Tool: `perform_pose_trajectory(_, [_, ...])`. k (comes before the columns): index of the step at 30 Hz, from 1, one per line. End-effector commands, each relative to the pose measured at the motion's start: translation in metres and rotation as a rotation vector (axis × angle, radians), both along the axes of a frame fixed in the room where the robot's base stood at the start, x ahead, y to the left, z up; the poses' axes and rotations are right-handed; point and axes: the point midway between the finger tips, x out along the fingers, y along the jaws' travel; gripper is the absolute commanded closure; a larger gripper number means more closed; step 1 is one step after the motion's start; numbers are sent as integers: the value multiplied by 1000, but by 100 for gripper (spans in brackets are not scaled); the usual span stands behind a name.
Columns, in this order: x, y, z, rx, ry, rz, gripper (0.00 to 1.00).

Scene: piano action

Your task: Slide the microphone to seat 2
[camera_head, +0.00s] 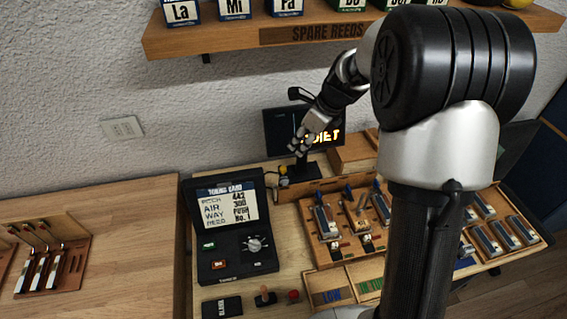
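My gripper (298,144) reaches down over the back of the bench, in front of a dark screen (282,128). Its fingers are small here, and I cannot tell whether they are apart or closed on something. A small black stand-like object (302,172) is right below the fingertips and may be the microphone; I cannot tell whether they touch. A small yellow part (283,171) shows just left of it. A wooden block (345,222) in front holds several metal reeds, with small marked pieces along its front edge. I cannot make out which place is seat 2.
A tuning case (237,262) with a card and dial stands open at left. A shelf (225,37) with labelled boxes hangs above. A tray (333,284) marked LOW lies in front. My arm hides much of the right side. The left tabletop (130,230) is mostly clear.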

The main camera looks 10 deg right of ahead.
Motion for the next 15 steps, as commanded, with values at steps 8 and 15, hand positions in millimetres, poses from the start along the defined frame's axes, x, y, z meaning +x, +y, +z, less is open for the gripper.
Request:
perform_pose_trajectory(8, [16,18,-62,0,4,2,72])
perform_pose_trajectory(15, [29,31,-106,0,3,4,72])
